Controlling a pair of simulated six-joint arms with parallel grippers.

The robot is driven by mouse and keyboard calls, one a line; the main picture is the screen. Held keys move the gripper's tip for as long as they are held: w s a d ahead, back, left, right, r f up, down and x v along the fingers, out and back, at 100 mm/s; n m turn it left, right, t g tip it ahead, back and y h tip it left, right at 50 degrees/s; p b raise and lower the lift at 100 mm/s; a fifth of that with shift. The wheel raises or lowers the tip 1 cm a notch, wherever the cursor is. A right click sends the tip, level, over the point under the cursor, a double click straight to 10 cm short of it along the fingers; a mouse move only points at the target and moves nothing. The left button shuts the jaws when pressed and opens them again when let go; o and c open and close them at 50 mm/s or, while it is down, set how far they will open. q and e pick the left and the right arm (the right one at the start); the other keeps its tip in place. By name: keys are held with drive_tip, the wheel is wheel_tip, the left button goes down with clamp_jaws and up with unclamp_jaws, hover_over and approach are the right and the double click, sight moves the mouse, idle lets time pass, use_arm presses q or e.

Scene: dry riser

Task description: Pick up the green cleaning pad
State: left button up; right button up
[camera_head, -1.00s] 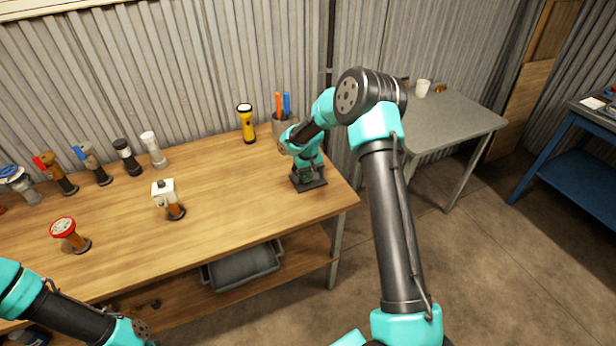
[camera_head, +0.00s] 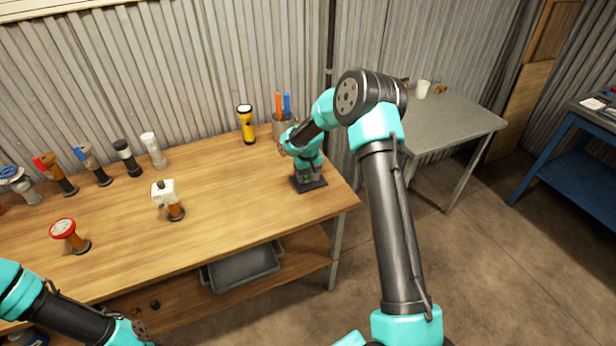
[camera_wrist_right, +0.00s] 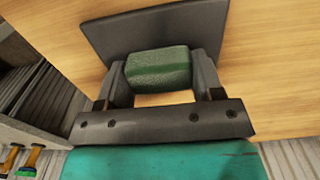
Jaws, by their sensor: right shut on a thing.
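The green cleaning pad (camera_wrist_right: 158,68) is a small, rough, rounded block. In the right wrist view it sits between the two grey fingers of my right gripper (camera_wrist_right: 160,72), which is shut on it. A dark flat plate (camera_wrist_right: 105,35) lies behind the pad on the wooden bench. In the head view my right gripper (camera_head: 308,173) is over this dark plate near the bench's right end, and the pad is mostly hidden there. I cannot tell whether the pad still touches the plate. My left arm shows at lower left, but its gripper is out of view.
A yellow flashlight (camera_head: 246,124) and a cup with pens (camera_head: 283,129) stand behind my right gripper. Several stamp-like tools line the bench's left part. A white-headed one (camera_head: 166,195) stands mid-bench. The bench top (camera_head: 235,200) between it and my gripper is clear.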

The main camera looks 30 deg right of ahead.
sight(308, 175)
drive_tip(key=shift+r, duration=0.1)
drive_tip(key=shift+r, duration=0.45)
wheel_tip(308, 175, up, 3)
drive_tip(key=shift+s+a+f, duration=0.1)
drive_tip(key=shift+s+f, duration=0.05)
drive_tip(key=shift+f, duration=0.05)
drive_tip(key=s+a, duration=0.2)
drive_tip(key=s, duration=0.2)
drive_tip(key=s+a+r, duration=0.1)
drive_tip(key=s+a, duration=0.2)
drive_tip(key=s, duration=0.2)
drive_tip(key=s+a, duration=0.3)
drive_tip(key=s, duration=0.1)
drive_tip(key=shift+s+a+r, duration=0.1)
drive_tip(key=shift+s+r, duration=0.05)
drive_tip(key=shift+s, duration=0.05)
